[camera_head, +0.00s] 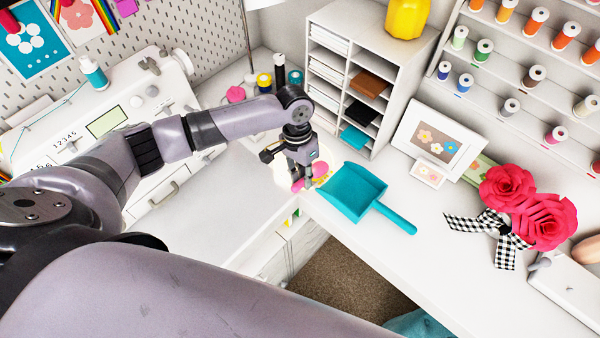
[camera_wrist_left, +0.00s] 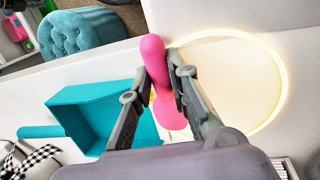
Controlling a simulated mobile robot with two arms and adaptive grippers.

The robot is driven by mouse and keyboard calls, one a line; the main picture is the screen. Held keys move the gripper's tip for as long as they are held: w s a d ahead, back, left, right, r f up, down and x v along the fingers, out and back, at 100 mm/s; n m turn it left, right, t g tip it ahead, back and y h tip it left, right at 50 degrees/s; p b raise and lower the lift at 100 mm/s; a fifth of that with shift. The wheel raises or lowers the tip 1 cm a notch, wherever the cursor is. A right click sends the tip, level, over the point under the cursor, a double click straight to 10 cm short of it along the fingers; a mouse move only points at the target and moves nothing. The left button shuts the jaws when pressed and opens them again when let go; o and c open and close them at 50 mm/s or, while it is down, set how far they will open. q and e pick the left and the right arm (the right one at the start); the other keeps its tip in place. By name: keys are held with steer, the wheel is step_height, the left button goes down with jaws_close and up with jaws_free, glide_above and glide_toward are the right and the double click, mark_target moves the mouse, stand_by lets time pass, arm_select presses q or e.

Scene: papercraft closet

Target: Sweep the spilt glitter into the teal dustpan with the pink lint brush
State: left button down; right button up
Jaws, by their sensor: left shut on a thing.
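The teal dustpan (camera_head: 350,187) lies on the white desk with its handle toward the lower right; in the left wrist view it (camera_wrist_left: 100,112) is left of my fingers. My left gripper (camera_head: 303,182) is low over the desk, just left of the pan's open side. In the left wrist view its fingers (camera_wrist_left: 165,90) are shut on the pink lint brush (camera_wrist_left: 153,60), which also shows partly in the head view (camera_head: 319,169). I cannot make out the glitter clearly; a small yellowish patch (camera_head: 323,178) shows beside the brush. My right gripper is not in view.
A white cubby shelf (camera_head: 352,70) stands behind the dustpan. A picture frame (camera_head: 438,135) and red paper roses (camera_head: 540,215) stand to the right. A sewing machine (camera_head: 110,115) is at left. A glowing ring (camera_wrist_left: 280,85) surrounds part of the work area. The desk ends in front.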

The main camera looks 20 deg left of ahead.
arm_select(q)
steer(key=shift+r, duration=0.3)
steer(key=shift+s+d, duration=0.2)
steer(key=shift+d, duration=0.3)
steer(key=shift+s+d, duration=0.15)
steer(key=shift+d, duration=0.35)
steer(key=shift+f, duration=0.15)
steer(key=shift+s+d, duration=0.3)
steer(key=shift+d, duration=0.45)
steer(key=shift+r, duration=0.2)
